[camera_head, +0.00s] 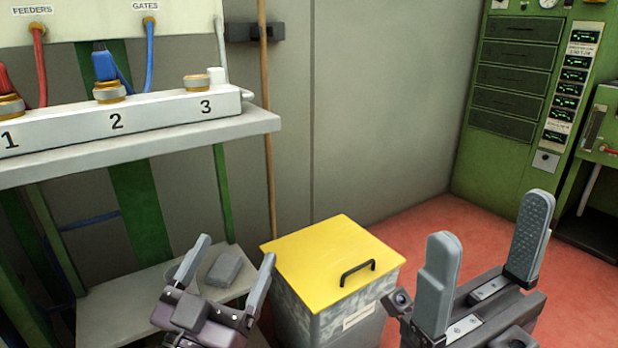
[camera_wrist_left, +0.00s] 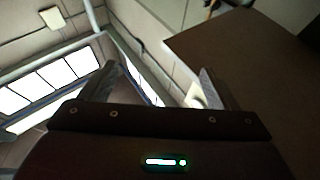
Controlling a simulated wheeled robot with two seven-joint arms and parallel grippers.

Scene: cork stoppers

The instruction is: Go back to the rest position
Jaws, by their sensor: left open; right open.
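My left gripper (camera_head: 226,269) is at the bottom left of the head view, fingers pointing up, open with nothing between them. It is in front of the lower shelf and left of the yellow-lidded bin. In the left wrist view its two fingers (camera_wrist_left: 162,88) stand apart, with only the ceiling, windows and wall beyond. My right gripper (camera_head: 488,250) is at the lower right of the head view, fingers up, open and empty, right of the bin. No loose cork stopper shows that I can make out.
A white block numbered 1, 2, 3 (camera_head: 160,112) sits on a shelf (camera_head: 150,150) at upper left, with red and blue cables. The bin (camera_head: 325,262) has a black handle. A grey block (camera_head: 224,269) lies on the lower shelf. Green cabinets (camera_head: 515,90) stand at right; red floor between is clear.

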